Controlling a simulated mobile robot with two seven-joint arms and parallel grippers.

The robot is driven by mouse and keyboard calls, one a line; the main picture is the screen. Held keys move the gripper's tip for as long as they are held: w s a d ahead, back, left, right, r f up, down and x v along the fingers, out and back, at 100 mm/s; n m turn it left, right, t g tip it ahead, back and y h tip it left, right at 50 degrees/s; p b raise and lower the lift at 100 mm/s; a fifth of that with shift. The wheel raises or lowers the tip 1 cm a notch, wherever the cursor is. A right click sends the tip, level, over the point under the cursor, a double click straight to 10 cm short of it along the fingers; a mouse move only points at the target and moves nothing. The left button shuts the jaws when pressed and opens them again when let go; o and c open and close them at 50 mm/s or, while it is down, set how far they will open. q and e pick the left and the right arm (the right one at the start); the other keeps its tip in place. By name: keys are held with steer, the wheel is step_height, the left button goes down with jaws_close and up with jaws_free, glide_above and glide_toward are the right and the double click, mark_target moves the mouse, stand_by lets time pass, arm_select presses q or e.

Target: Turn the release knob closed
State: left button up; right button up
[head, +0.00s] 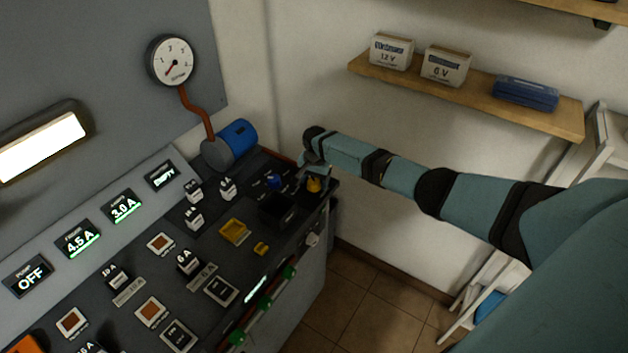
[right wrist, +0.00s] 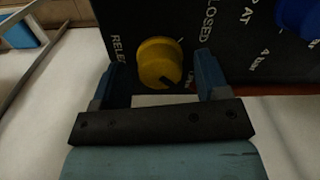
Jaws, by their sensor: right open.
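The release knob (right wrist: 159,62) is yellow and round with a dark pointer mark. In the right wrist view it sits on a black panel between the lettering "RELE", partly cut off by a finger, and "CLOSED". My right gripper (right wrist: 158,80) is open, with one blue finger on each side of the knob and gaps visible between. In the head view the knob (head: 314,185) is at the far right end of the console, with my right gripper (head: 316,172) over it. Whether the fingers touch the knob cannot be told. My left gripper is not in view.
A blue knob (head: 273,180) is left of the release knob; it also shows in the right wrist view (right wrist: 300,16). The console (head: 215,262) carries several switches and displays. A gauge (head: 172,60) hangs on the wall, and a shelf (head: 480,98) holds boxes.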

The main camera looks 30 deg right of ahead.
steer(key=shift+c, duration=0.3)
steer(key=c, duration=0.9)
steer(key=shift+n, duration=0.3)
steer(key=n, duration=0.3)
steer(key=shift+n+p, duration=0.3)
steer(key=n, duration=0.4)
steer(key=shift+n, duration=0.3)
steer(key=n, duration=0.4)
steer(key=shift+n+g, duration=0.3)
steer(key=shift+n, duration=2.2)
steer(key=shift+b, duration=0.3)
